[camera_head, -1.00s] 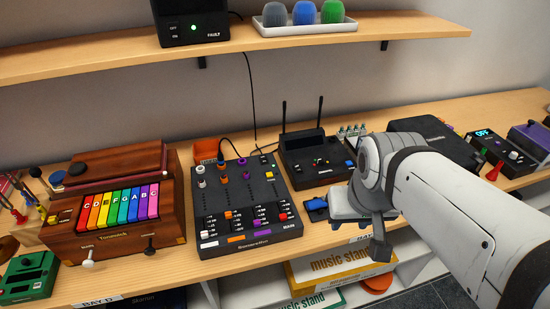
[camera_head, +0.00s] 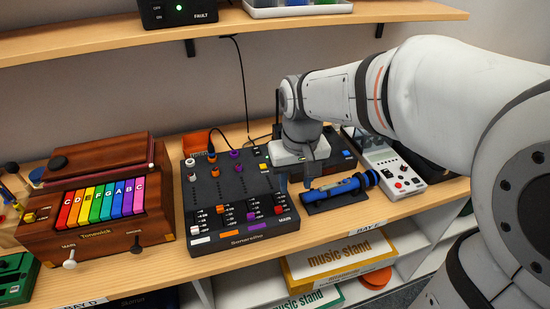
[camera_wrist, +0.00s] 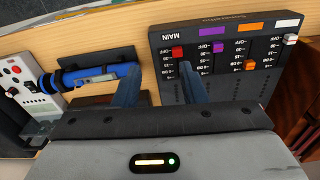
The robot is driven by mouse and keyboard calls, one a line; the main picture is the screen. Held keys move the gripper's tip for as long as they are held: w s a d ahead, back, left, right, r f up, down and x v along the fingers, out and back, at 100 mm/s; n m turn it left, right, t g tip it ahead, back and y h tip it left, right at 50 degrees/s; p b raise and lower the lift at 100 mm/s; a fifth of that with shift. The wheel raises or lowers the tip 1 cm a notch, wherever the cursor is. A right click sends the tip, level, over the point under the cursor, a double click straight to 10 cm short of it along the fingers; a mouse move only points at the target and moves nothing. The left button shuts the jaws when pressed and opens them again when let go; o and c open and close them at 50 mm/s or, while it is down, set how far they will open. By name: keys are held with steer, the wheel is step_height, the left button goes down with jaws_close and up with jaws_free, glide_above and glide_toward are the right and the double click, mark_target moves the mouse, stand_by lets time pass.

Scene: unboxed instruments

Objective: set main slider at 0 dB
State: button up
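The mixer (camera_head: 240,238) is a dark box with several coloured slider caps on the table; it also shows in the wrist view (camera_wrist: 225,85). The red-capped MAIN slider (camera_wrist: 177,52) is in the column nearest its MAIN label, low on its scale by the OFF mark; in the head view the red cap (camera_head: 279,209) is near the front right corner. My gripper (camera_wrist: 160,68) is open and empty over the mixer's right edge. One finger overlaps the MAIN column just beyond the red cap; I cannot tell whether they touch. The other finger is off the mixer, by the blue tool.
A blue cylindrical tool (camera_head: 338,188) lies on a dark holder right of the mixer, close to my gripper. A grey handheld device (camera_head: 397,177) is further right. A wooden keyboard box (camera_head: 95,235) stands left. The upper shelf (camera_head: 290,28) runs above the back.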

mark_target(279, 208)
steer(key=shift+n+g, duration=0.3)
steer(key=shift+n, duration=0.1)
steer(key=w+a+f, duration=0.2)
steer(key=a+f, duration=0.1)
steer(key=shift+w+a+b, duration=0.15)
steer(key=shift+a+b, duration=0.1)
steer(key=shift+b, duration=0.1)
step_height(279, 208, down, 7)
steer(key=shift+f, duration=0.2)
jaws_close()
